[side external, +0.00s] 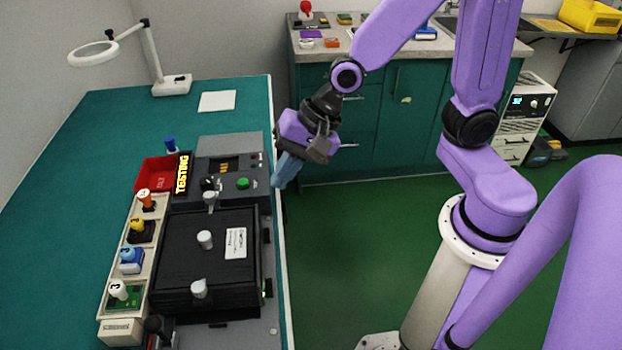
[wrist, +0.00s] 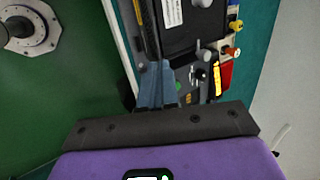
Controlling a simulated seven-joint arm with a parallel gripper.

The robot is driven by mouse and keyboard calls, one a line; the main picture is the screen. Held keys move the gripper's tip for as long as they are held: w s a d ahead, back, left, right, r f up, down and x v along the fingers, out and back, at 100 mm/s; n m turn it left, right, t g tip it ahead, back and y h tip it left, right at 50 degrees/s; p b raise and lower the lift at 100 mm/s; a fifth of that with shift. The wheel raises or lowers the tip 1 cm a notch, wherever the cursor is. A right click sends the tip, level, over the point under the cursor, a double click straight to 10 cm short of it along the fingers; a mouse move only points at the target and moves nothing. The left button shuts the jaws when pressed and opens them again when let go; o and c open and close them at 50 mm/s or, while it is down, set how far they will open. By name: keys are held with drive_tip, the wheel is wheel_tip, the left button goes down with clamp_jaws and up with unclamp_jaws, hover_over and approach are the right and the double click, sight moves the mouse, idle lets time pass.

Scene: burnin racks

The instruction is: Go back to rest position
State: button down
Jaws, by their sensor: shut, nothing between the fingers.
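My gripper (side external: 283,172) hangs in the air at the right edge of the green-topped bench (side external: 236,102), beside the test station. Its blue-grey fingers are together with nothing between them, pointing down. In the wrist view my gripper (wrist: 157,68) shows at the lower middle, its fingers in front of the station's edge. The black station (side external: 220,262) has a closed black lid with light knobs and a white label. Its control panel (side external: 228,184) has a green button, and a lit "TESTING" sign (side external: 182,174) stands beside it.
A rack (side external: 118,325) with several coloured knobbed parts stands left of the station. A red bin (side external: 153,172), a magnifier lamp (side external: 172,86) and white paper (side external: 217,101) are on the bench. A cluttered counter (side external: 400,48) stands behind. Green floor (side external: 360,240) lies open right of the bench.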

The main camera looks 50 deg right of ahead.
drive_tip(key=s+d+r+n+g+h, duration=0.1)
drive_tip(key=s+d+n+h, duration=0.1)
drive_tip(key=s+d+n, duration=0.4)
drive_tip(key=s+d+r+n+g+h, duration=0.1)
drive_tip(key=s+d+n, duration=0.4)
drive_tip(key=s+n, duration=0.5)
drive_tip(key=n+g+h, duration=0.1)
drive_tip(key=n, duration=0.4)
drive_tip(key=shift+d+g+h, duration=0.3)
drive_tip(key=shift+d, duration=0.1)
drive_tip(key=shift+r, duration=0.1)
idle(5.4)
